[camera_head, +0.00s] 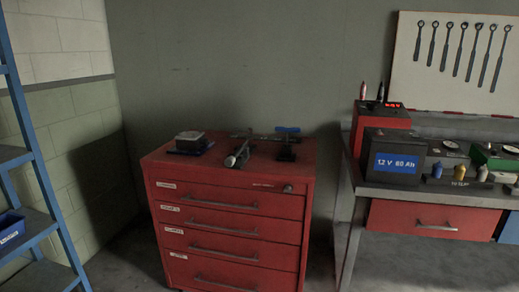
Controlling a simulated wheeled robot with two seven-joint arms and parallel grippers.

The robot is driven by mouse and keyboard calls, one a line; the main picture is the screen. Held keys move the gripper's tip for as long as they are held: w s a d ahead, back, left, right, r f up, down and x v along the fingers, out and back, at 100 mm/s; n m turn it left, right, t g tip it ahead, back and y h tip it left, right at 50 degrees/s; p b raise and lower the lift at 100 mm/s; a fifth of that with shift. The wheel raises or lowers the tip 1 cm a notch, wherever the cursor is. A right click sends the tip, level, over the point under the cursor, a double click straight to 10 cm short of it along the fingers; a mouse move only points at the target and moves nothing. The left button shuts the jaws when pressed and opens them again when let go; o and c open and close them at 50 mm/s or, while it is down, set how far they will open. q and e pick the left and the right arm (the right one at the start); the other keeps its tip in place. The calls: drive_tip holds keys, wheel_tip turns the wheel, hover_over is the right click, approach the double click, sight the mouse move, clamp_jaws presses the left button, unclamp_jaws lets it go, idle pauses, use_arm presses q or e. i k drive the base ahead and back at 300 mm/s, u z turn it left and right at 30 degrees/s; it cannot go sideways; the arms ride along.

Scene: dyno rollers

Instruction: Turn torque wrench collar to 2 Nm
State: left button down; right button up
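The torque wrench appears to be the slim metal tool (239,154) lying on top of the red tool cabinet (230,215), near its middle. Its collar and any scale are too small to read. A dark stand with a blue top (288,139) is beside it on the right. A thin bar runs between them at the back. A round pale dial-like object on a blue and black base (189,141) sits at the cabinet's left. Neither of my grippers shows in the head view.
A workbench (435,190) stands on the right with a battery marked 12 V 80 Ah (391,163), a red charger (383,118) and several bottles. Several wrenches hang on a pale board (450,65). A blue shelf (30,150) is at the left. Floor shows between shelf and cabinet.

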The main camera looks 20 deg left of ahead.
sight(229, 161)
drive_tip(key=z, duration=0.4)
drive_tip(key=k, duration=0.3)
drive_tip(key=u, duration=1.65)
drive_tip(key=i, duration=0.95)
drive_tip(key=u, duration=0.15)
